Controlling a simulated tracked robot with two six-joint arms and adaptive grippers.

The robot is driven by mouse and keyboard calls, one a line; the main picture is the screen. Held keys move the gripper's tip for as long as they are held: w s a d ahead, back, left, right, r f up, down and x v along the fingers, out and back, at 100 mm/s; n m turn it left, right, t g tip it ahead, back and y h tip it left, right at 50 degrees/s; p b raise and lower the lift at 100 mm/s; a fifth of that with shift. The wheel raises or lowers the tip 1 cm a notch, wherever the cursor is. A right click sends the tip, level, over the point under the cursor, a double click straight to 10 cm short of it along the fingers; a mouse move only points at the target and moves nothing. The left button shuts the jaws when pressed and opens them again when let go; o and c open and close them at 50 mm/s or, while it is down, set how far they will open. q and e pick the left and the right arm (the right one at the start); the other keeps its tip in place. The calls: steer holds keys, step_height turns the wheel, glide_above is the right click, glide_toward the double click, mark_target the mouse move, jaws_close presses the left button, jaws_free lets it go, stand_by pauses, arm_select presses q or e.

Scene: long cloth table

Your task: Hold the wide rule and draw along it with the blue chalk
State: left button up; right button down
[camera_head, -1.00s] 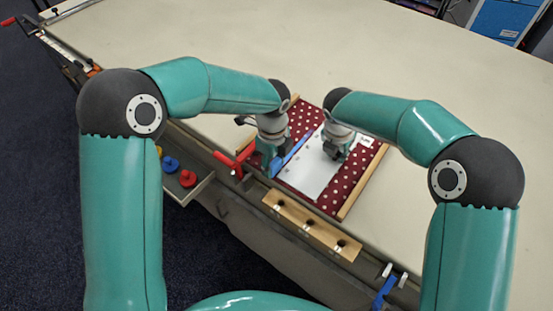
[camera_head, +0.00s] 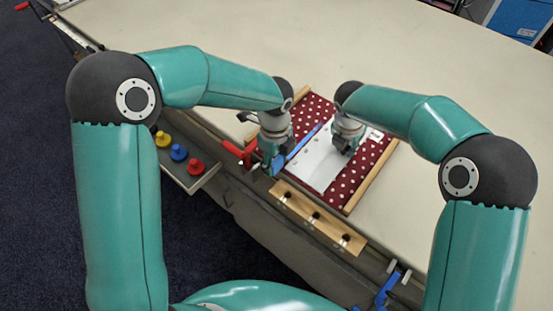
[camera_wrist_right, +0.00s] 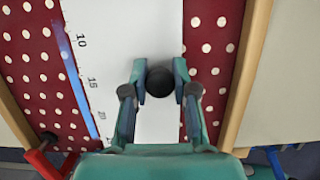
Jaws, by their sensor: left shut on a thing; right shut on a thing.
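The wide rule (camera_head: 312,165) is a white plate lying on the dark red dotted cloth. Its numbered edge (camera_wrist_right: 82,62) shows in the right wrist view. My right gripper (camera_head: 345,148) is shut on the rule's dark round knob (camera_wrist_right: 160,81), near the rule's middle. A blue line (camera_head: 305,138) runs along the rule's left edge; it also shows in the right wrist view (camera_wrist_right: 72,70). My left gripper (camera_head: 272,168) is shut at the near end of this line, by the table's front edge. The blue chalk in its jaws is mostly hidden.
A red clamp (camera_head: 232,149) stands close beside my left gripper. A wooden rack (camera_head: 300,206) lies along the front edge. A side tray (camera_head: 205,180) holds yellow, blue and red knobs. A blue clamp (camera_head: 388,288) is at the lower right. The far table is clear.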

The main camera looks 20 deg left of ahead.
arm_select(q)
steer(key=shift+r, duration=0.1)
steer(key=shift+r, duration=3.45)
glide_toward(310, 134)
steer(key=shift+f, duration=2.65)
steer(key=shift+a+f, duration=0.1)
steer(key=shift+f, duration=0.3)
steer(key=shift+w+d, duration=0.25)
steer(key=shift+w, duration=0.25)
steer(key=shift+w+d, duration=0.25)
steer(key=shift+w, duration=0.25)
